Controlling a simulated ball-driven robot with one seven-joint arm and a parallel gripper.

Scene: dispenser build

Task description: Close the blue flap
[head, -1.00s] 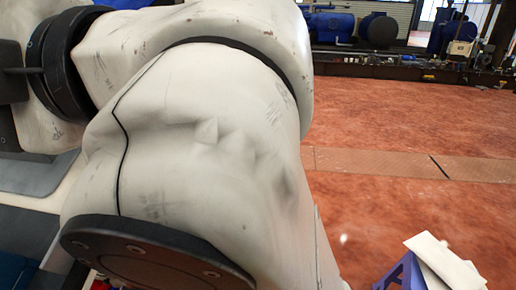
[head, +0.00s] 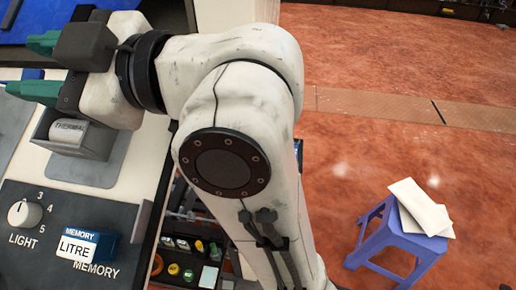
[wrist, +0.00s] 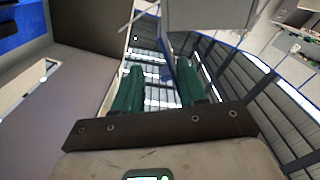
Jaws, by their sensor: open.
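A small blue patch (wrist: 20,20) shows at the upper left of the wrist view. Contact between the fingers and any surface cannot be made out.
A dark panel (head: 65,215) holds a LIGHT knob (head: 25,213) and a blue-and-white MEMORY LITRE block (head: 85,245). A purple stool (head: 395,240) with white boards (head: 420,205) stands on the open red floor.

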